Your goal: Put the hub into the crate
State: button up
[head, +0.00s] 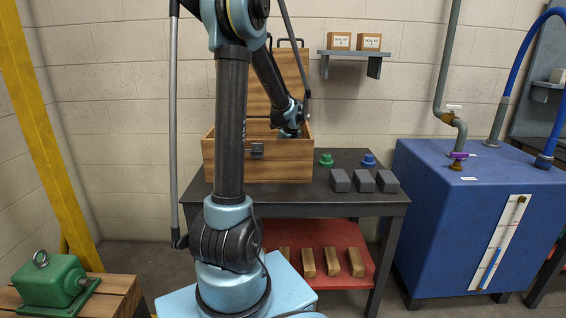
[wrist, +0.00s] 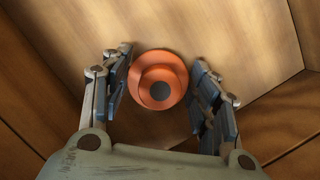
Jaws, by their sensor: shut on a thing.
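The hub (wrist: 160,80) is an orange, stepped round piece with a dark centre hole. In the wrist view it sits between the two fingers of my gripper (wrist: 162,70), which is shut on it. The crate (head: 230,160) is a wooden box on the dark table, its lid (head: 290,75) raised at the back. In the head view my arm's end reaches down into the crate, and the front wall hides the fingers and the hub. Wooden crate walls surround the hub in the wrist view. I cannot tell whether the hub touches the crate floor.
A green hub (head: 326,160) and a blue hub (head: 369,159) stand on the table (head: 330,199) right of the crate, behind several grey blocks (head: 363,181). A red lower shelf (head: 345,238) holds wooden blocks. A blue tank (head: 440,205) stands at right, a green motor (head: 55,278) at lower left.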

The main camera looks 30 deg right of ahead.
jog(key=o, duration=1.4)
jog(key=v, duration=1.2)
